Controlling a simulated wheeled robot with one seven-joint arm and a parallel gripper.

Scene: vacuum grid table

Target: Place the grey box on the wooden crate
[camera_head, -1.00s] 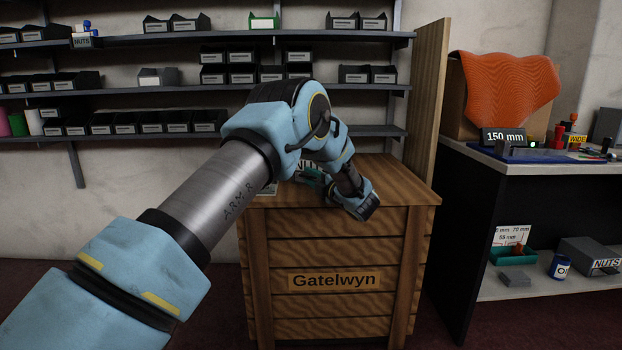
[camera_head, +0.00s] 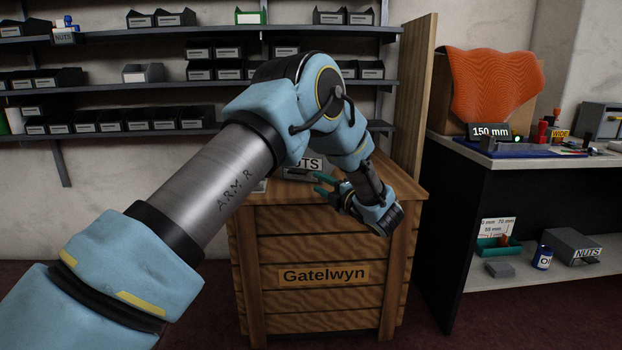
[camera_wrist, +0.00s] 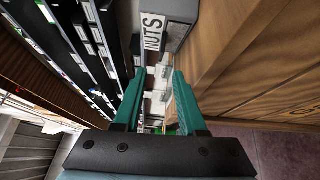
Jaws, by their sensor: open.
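A grey box (camera_head: 297,174) with a white NUTS label sits on top of the wooden crate (camera_head: 283,222), towards its back. The crate carries a Gatelwyn plate on its front. My gripper (camera_head: 322,184) has green fingers, open and empty, just right of and in front of the box in the head view. In the wrist view the box (camera_wrist: 182,35) is above and beyond the fingers (camera_wrist: 160,82), apart from them. The crate's wood (camera_wrist: 235,60) fills the right side there. My arm and gripper hide part of the crate top.
Shelves with dark bins (camera_head: 140,117) line the back wall. A wooden panel (camera_head: 413,100) stands behind the crate. A workbench (camera_head: 520,161) on the right holds an orange sheet (camera_head: 490,85); its lower shelf holds another grey NUTS box (camera_head: 570,247) and a green tray (camera_head: 487,250).

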